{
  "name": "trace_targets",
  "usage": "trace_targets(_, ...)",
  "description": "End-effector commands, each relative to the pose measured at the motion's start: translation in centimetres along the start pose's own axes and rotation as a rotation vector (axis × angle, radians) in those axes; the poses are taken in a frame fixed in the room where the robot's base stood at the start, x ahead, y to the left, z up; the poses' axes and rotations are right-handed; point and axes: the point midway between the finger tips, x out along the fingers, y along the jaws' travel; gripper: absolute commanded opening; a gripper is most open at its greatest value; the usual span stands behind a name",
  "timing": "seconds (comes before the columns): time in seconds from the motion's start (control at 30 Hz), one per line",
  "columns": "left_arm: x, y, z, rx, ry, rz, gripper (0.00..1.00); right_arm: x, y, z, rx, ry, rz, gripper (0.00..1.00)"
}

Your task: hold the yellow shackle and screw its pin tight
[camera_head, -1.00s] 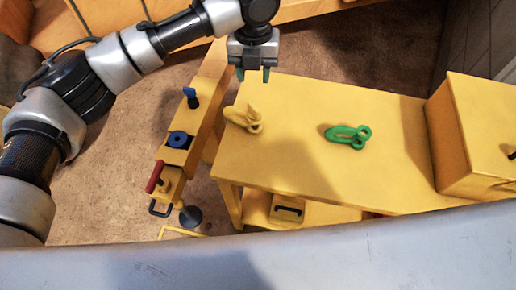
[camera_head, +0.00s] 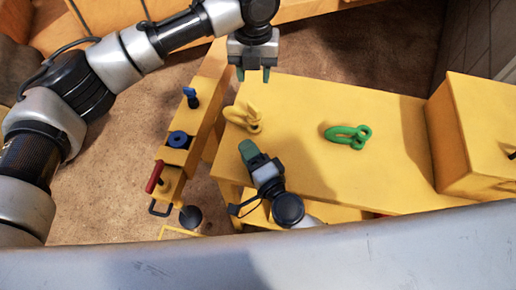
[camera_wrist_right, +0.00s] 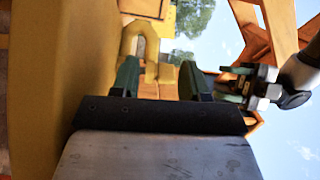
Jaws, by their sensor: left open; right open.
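The yellow shackle (camera_head: 240,118) lies on the yellow table top near its left edge. It also shows in the right wrist view (camera_wrist_right: 140,42), beyond the fingertips. Its pin cannot be told apart clearly from its body. My left gripper (camera_head: 254,76) is open and empty, pointing down above the table's far left edge, beyond the shackle. It also shows in the right wrist view (camera_wrist_right: 240,84), at the right. My right gripper (camera_head: 247,148) is open and empty on the near side of the shackle, apart from it. Its two green fingers (camera_wrist_right: 158,80) frame the lower end of the shackle in the wrist view.
A green shackle (camera_head: 347,136) lies on the table (camera_head: 300,105) to the right. A yellow box (camera_head: 470,135) stands at the table's right end.

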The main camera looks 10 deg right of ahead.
Motion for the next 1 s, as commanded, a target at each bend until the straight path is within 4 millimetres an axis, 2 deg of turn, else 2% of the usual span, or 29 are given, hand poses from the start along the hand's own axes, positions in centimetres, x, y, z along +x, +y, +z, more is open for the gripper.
trace_targets(0.1,0.0,0.0,0.0,0.0,0.0,0.0,0.43,-0.2,0.4,-1.6,0.062,0.062,0.021,0.45)
trace_targets(0.27,0.0,0.0,0.0,0.0,0.0,0.0,0.43,0.2,0.6,-2.4,0.092,0.093,0.031,0.45)
trace_targets(0.37,0.0,0.0,0.0,0.0,0.0,0.0,0.43,1.4,0.6,-2.5,0.094,0.094,0.031,0.45)
trace_targets(0.7,0.0,0.0,0.0,0.0,0.0,0.0,0.43,7.5,0.8,-3.0,0.092,0.09,0.031,0.45)
trace_targets(0.9,0.0,0.0,0.0,0.0,0.0,0.0,0.43,9.8,0.9,-3.1,0.092,0.09,0.032,0.45)
trace_targets(1.0,0.0,0.0,0.0,0.0,0.0,0.0,0.43,10.3,1.0,-3.2,0.093,0.09,0.032,0.45)
